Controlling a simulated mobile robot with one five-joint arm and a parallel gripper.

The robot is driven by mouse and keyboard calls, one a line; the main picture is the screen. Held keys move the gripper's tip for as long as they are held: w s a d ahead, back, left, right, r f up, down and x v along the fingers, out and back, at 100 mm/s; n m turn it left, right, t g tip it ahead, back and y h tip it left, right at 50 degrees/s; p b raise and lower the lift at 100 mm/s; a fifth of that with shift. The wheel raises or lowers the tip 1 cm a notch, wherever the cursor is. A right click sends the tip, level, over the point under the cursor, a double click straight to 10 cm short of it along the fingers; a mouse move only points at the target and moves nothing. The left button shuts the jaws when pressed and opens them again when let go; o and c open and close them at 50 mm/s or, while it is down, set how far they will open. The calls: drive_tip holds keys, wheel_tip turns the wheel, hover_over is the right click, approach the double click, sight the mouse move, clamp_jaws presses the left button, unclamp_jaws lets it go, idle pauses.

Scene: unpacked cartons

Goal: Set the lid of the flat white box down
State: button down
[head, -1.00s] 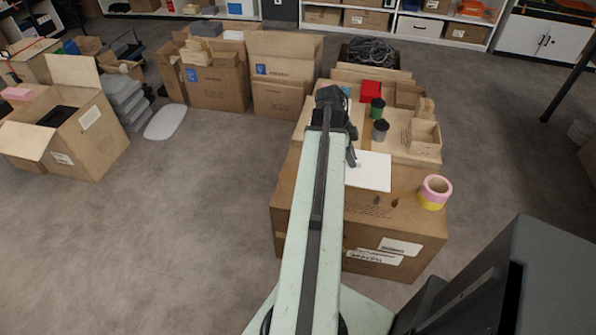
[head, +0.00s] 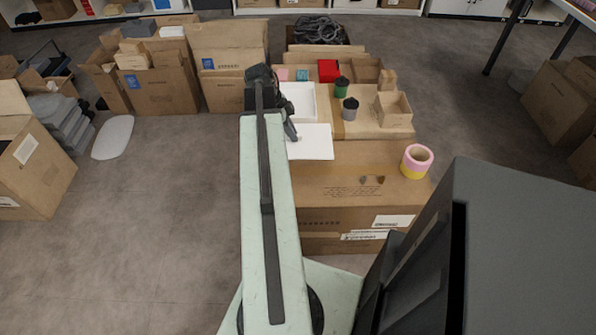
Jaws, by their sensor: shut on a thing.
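The lid (head: 314,145) is a flat white panel. My gripper (head: 293,134) is shut on its left edge, partly hidden behind my own arm. The lid is over the far part of the large cardboard carton (head: 350,210); I cannot tell whether it touches the surface below. The flat white box (head: 301,103) stands open just beyond the lid, with its white inside showing. My arm and gripper hide its left side.
A grey cup (head: 350,110), a green cup (head: 342,88), a red box (head: 328,71) and a small open carton (head: 394,109) stand right of the white box. Pink and yellow tape rolls (head: 416,162) sit at the right. The carton's near top is clear.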

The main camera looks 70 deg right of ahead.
drive_tip(key=w+d+f+b, duration=0.1)
drive_tip(key=w+f+b, duration=0.1)
drive_tip(key=w+f, duration=0.1)
drive_tip(key=w+d+f+b, duration=0.1)
drive_tip(key=w+f+b, duration=0.2)
drive_tip(key=w, duration=0.3)
drive_tip(key=w+f+b, duration=0.3)
drive_tip(key=w, duration=0.1)
drive_tip(key=shift+w+d+f, duration=0.25)
drive_tip(key=shift+d+f, duration=0.05)
drive_tip(key=shift+d, duration=0.1)
drive_tip(key=shift+w+r, duration=0.1)
drive_tip(key=s+a, duration=0.1)
drive_tip(key=s, duration=0.4)
drive_tip(key=s+a+f, duration=0.1)
drive_tip(key=s, duration=0.4)
drive_tip(key=s+a+b, duration=0.1)
drive_tip(key=s, duration=0.5)
drive_tip(key=shift+f, duration=0.15)
wheel_tip(320, 180, down, 4)
drive_tip(key=b, duration=0.4)
drive_tip(key=shift+r, duration=0.25)
drive_tip(key=shift+f, duration=0.25)
drive_tip(key=c, duration=1.5)
unclamp_jaws()
drive_tip(key=shift+r, duration=0.1)
drive_tip(key=shift+o, duration=0.2)
